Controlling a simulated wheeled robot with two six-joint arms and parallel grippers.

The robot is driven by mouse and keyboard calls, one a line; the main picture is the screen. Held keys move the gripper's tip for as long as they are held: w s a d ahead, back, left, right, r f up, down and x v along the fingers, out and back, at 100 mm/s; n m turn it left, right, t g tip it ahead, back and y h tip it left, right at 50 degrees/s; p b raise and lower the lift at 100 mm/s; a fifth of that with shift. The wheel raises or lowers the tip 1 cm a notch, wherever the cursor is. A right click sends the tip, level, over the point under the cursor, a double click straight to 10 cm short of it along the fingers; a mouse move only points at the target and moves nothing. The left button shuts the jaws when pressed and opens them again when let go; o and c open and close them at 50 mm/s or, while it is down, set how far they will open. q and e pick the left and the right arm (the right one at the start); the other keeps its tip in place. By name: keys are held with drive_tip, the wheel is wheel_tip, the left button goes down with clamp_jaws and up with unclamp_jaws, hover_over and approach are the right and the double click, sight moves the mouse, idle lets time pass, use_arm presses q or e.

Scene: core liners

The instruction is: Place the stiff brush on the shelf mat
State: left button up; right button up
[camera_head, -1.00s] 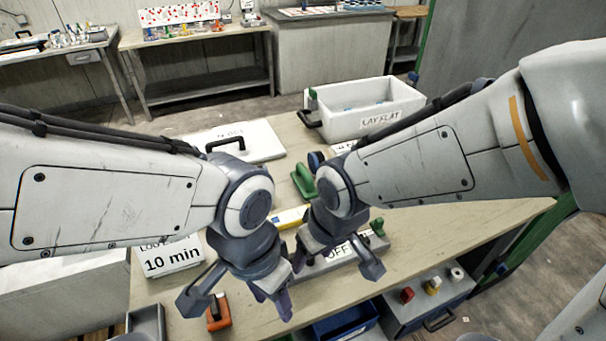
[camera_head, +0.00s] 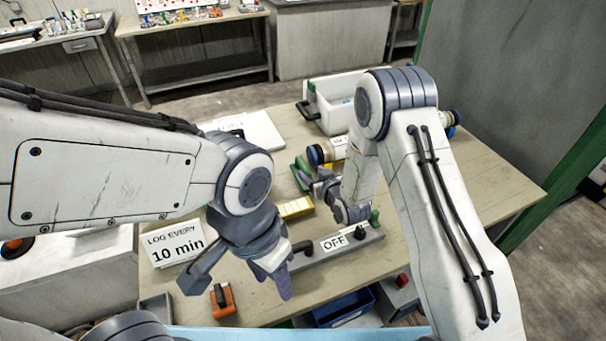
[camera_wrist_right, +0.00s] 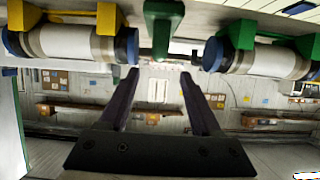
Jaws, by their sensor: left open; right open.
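A green item (camera_head: 299,177), possibly the stiff brush, lies on the table at the back middle, partly hidden by my right gripper; I cannot make out bristles. My right gripper (camera_head: 312,177) is open beside it. In the right wrist view a green block (camera_wrist_right: 163,25) stands beyond the open, empty fingers (camera_wrist_right: 160,77). My left gripper (camera_head: 238,286) is open and empty above the front left of the table, near an orange and black tool (camera_head: 222,299). I cannot make out a shelf mat for sure; a pale blue strip (camera_head: 290,336) shows at the bottom edge.
A grey bar marked OFF (camera_head: 335,247) and a yellow block (camera_head: 295,208) lie mid-table. A "10 min" sign (camera_head: 175,247) stands left. A white bin (camera_head: 335,103) is at the back. Capped cylinders (camera_wrist_right: 75,42) in cradles flank the right gripper.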

sight(306, 168)
drive_tip(key=x, duration=0.3)
drive_tip(key=shift+w+a+f+p, duration=0.2)
drive_tip(key=shift+w+p, duration=0.1)
drive_tip(key=shift+p, duration=0.1)
drive_tip(key=p+x, duration=0.2)
drive_tip(key=x, duration=0.2)
drive_tip(key=shift+w+f, duration=0.2)
drive_tip(key=shift+w+a+f, duration=0.1)
drive_tip(key=shift+w+f, duration=0.1)
drive_tip(key=shift+w, duration=0.05)
clamp_jaws()
